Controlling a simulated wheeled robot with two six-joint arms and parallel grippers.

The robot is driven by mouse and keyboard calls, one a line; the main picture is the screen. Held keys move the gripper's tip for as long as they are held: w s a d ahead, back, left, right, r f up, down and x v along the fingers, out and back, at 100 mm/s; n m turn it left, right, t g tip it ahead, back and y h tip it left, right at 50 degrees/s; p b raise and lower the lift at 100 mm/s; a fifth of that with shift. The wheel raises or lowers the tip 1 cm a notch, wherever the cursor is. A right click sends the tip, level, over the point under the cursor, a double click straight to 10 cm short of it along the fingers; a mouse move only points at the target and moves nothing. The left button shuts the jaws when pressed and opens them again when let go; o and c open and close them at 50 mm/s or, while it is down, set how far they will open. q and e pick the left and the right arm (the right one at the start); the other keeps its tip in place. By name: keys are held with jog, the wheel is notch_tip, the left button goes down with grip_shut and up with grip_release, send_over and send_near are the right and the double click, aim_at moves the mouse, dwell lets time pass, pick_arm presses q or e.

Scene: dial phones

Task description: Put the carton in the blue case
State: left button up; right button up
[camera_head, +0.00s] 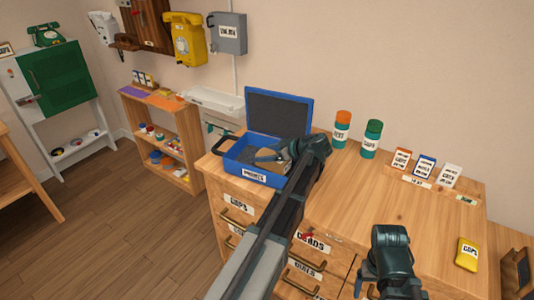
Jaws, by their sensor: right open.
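The blue case (236,167) stands open on the left end of the wooden cabinet, its lid (279,113) raised at the back. My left gripper (266,156) reaches into the case from the right. A small tan shape (284,160) shows beside its fingers inside the case; I cannot tell whether it is the carton or whether the fingers hold it. My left wrist and arm hide the case's right side. My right gripper (388,290) is open at the bottom of the picture, by the cabinet's front edge, with no object visible in it.
Orange-capped (342,130) and green-capped (371,139) bottles stand right of the case. Several small boxes, including a blue one (425,166), stand in a wooden rack (425,190). A yellow packet (467,254) lies at the right. The middle of the wooden cabinet top (370,195) is clear.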

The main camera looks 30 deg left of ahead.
pick_arm(q)
jog(key=shift+r+p, duration=0.5)
jog(key=p+v, duration=0.6)
jog(key=v, duration=0.6)
jog(key=shift+s, duration=0.1)
jog(key=b+x, duration=0.6)
jog(key=x, duration=0.6)
jog(key=shift+f, duration=0.2)
jog(key=shift+f+b, duration=0.3)
jog(key=shift+b, duration=0.25)
jog(key=shift+r, duration=0.1)
